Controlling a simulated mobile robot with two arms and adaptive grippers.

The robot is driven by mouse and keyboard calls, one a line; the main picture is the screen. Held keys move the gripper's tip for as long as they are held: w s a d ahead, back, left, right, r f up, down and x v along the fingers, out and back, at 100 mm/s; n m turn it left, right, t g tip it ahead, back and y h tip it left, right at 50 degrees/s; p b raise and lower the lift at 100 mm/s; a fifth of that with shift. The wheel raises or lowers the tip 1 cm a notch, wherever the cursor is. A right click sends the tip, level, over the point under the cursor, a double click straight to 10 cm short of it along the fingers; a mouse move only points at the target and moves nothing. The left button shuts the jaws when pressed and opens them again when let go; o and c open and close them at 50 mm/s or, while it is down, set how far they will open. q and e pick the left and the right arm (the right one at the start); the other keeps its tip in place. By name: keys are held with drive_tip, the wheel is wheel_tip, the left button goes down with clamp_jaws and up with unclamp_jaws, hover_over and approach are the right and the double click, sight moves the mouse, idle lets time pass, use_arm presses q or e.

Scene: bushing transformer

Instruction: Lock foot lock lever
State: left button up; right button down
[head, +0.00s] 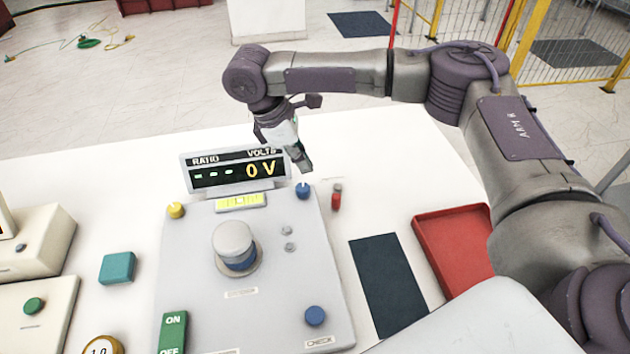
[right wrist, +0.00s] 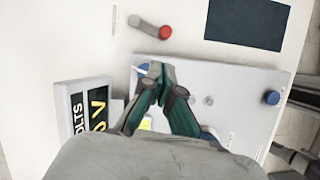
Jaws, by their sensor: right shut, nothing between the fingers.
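A small lever with a red end (head: 336,201) lies on the white table just right of the grey test panel (head: 285,270). It may be the foot lock lever; no label on it is readable. In the right wrist view the lever (right wrist: 150,27) lies flat, its grey end left and red knob right. My right gripper (head: 302,164) hangs above the panel's far right corner, near the blue terminal (head: 303,190). In the right wrist view its fingertips (right wrist: 160,74) are together, empty and apart from the lever, partly hiding the blue terminal. My left gripper is out of view.
A display reading 0 V (head: 240,171) stands behind the panel, close to my right gripper. The panel carries a large grey knob (head: 233,240) and a blue button (head: 315,316). A dark mat (head: 388,285) and a red tray (head: 455,245) lie to the right.

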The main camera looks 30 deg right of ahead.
drive_tip(key=p+x, duration=0.1)
drive_tip(key=x, duration=0.8)
drive_tip(key=shift+s+p, duration=0.1)
drive_tip(key=shift+p, duration=0.3)
drive_tip(key=shift+d+f, duration=0.15)
drive_tip(key=shift+f, duration=0.35)
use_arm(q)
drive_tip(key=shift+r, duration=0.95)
use_arm(e)
drive_tip(key=shift+s, duration=0.1)
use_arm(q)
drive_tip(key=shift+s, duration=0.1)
